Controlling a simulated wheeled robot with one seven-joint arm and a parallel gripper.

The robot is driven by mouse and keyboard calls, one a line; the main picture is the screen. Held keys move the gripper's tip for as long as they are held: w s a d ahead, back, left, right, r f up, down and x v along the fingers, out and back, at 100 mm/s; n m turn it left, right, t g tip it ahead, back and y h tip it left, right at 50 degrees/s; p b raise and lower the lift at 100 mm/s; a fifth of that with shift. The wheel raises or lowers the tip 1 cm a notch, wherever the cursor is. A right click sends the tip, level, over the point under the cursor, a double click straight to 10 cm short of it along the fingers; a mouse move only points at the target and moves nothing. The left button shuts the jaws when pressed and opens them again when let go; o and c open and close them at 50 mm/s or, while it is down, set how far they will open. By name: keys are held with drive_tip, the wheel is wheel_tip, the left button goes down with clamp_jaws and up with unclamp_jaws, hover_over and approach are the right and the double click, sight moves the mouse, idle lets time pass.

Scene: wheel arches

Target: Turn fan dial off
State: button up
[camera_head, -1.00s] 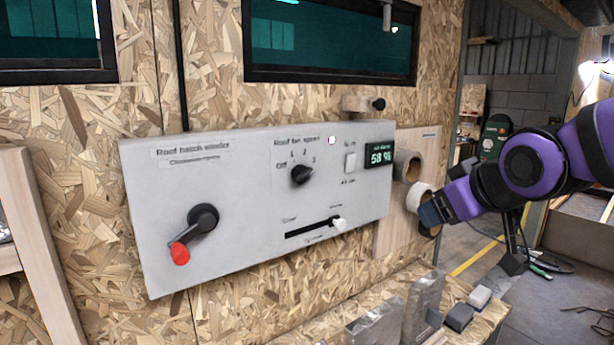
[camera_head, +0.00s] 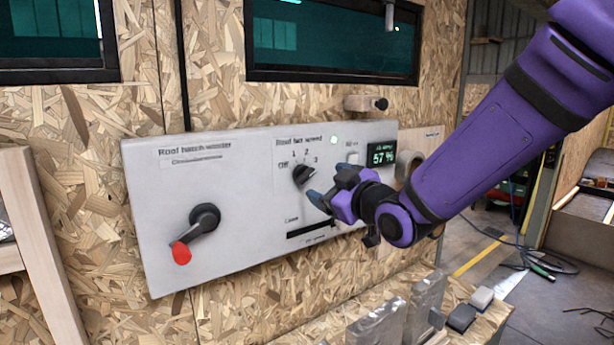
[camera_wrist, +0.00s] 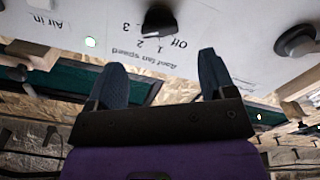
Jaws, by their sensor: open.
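The fan dial (camera_head: 303,175) is a black knob under the "Roof fan speed" label on the pale control panel (camera_head: 255,235), with marks Off, 1, 2 and 3. The dial also shows at the top middle of the wrist view (camera_wrist: 159,22), where the picture is upside down. My gripper (camera_head: 318,198) is just right of and below the dial in the head view. In the wrist view its two blue fingers (camera_wrist: 160,82) are apart with nothing between them. The dial lies beyond the fingertips, in line with the gap, and appears untouched. Its exact pointer setting is hard to tell.
A red-tipped crank (camera_head: 193,232) sits on the panel's left side. A display (camera_head: 382,155) reads about 57 %. My arm hides most of the slider's right end.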

sight(308, 176)
drive_tip(key=x, duration=0.8)
drive_tip(key=shift+w+a, duration=0.15)
drive_tip(key=shift+c, duration=0.2)
drive_tip(key=c, duration=0.9)
